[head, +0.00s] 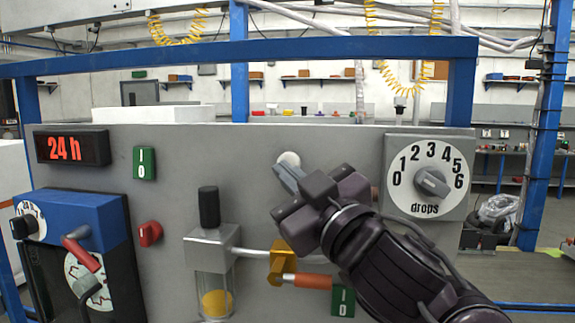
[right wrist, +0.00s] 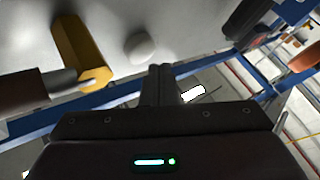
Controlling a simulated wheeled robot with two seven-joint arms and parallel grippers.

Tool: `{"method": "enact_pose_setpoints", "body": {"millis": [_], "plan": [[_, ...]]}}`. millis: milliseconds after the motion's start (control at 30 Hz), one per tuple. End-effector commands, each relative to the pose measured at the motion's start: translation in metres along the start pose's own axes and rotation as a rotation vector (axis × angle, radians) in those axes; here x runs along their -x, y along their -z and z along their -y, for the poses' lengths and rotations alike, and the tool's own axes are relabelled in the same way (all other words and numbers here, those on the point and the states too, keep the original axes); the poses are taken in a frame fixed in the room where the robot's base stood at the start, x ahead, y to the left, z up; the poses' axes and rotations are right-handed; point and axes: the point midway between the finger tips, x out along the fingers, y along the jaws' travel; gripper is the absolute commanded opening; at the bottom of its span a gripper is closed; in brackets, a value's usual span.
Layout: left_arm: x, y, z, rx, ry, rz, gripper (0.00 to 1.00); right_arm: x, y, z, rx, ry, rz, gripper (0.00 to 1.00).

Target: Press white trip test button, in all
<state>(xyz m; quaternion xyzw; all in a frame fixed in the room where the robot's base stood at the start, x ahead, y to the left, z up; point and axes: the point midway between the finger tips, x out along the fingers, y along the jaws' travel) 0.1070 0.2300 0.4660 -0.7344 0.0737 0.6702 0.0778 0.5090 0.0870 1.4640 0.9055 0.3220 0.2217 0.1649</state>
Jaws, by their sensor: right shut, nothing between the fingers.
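The round white button (head: 289,158) sits on the upper middle of the grey panel (head: 245,150). It also shows in the right wrist view (right wrist: 139,47), just beyond and to the left of the fingertips. My right gripper (head: 284,172) reaches in from the lower right in the head view. Its fingers are shut with nothing between them, and the tip overlaps the lower edge of the button. The shut fingers also show in the right wrist view (right wrist: 159,72). I cannot tell whether the tip touches the button. My left gripper is not in view.
Near the button are a drops dial (head: 431,184), a yellow valve block (head: 281,262) with an orange handle (head: 313,282), and a black-capped oiler (head: 209,207). A red knob (head: 150,233), a green switch (head: 144,163) and a 24 h display (head: 72,148) are left. A blue frame (head: 240,50) surrounds the panel.

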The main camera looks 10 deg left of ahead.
Motion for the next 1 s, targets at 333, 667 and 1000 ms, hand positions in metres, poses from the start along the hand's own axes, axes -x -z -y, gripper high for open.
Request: {"method": "enact_pose_setpoints", "body": {"millis": [333,667,1000], "plan": [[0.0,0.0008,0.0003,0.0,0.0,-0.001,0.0,0.0,0.0,0.0,0.0,0.0,0.0,0.0],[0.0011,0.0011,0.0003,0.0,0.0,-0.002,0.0,-0.0023,-0.0014,-0.0019,-0.001,-0.001,0.001,0.0],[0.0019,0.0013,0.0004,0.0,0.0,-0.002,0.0,-0.0059,-0.0041,-0.0043,0.0,0.0,0.0,0.0]]}}
